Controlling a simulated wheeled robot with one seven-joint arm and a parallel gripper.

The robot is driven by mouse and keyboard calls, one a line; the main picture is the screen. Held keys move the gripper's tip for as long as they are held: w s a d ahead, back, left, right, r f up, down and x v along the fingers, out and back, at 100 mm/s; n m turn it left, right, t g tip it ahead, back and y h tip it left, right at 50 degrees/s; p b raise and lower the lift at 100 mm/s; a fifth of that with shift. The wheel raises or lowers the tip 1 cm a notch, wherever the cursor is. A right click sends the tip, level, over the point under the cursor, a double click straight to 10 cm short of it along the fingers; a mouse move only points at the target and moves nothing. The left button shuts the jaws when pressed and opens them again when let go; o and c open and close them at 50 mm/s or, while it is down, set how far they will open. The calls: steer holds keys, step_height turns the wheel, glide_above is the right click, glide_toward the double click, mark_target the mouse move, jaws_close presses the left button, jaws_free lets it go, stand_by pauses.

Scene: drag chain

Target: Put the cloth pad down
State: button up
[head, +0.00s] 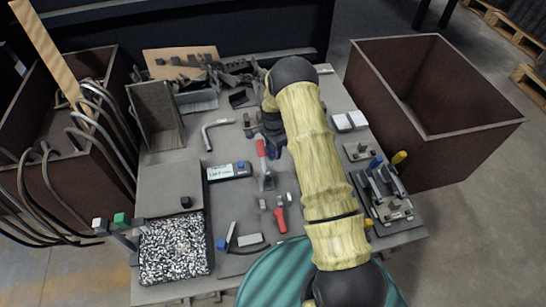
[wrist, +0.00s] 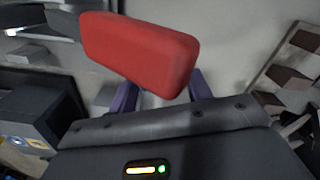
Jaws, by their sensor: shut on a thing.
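In the wrist view, a red block with rounded edges, which I take as the cloth pad (wrist: 140,52), sits between the two purple fingers of my gripper (wrist: 161,91). My gripper is shut on it. The pad is tilted and sticks out past the fingers to the left. In the head view my gripper (head: 276,153) is over the middle of the table, partly hidden by my arm. A red patch (head: 261,148) shows beside its fingers; I cannot tell whether it is the pad or a clamp handle behind it. The gap between pad and table cannot be judged.
A red-handled clamp (head: 280,217) lies nearer on the table (head: 222,218). A tray of speckled granules (head: 174,248) is at the front left. A fixture (head: 388,192) and white blocks (head: 350,121) stand to the right. Brown bins (head: 432,105) flank the table. Bare tabletop shows left of centre.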

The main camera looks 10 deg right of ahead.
mark_target(273, 156)
steer(key=shift+a+f, duration=0.1)
steer(key=shift+f, duration=0.35)
steer(key=shift+w, duration=0.1)
step_height(273, 156, down, 4)
steer(key=shift+r+b, duration=0.25)
steer(key=shift+b, duration=0.3)
steer(key=shift+f, duration=0.1)
steer(key=o, duration=0.9)
steer(key=shift+o, duration=0.2)
step_height(273, 156, up, 12)
steer(key=p, duration=0.3)
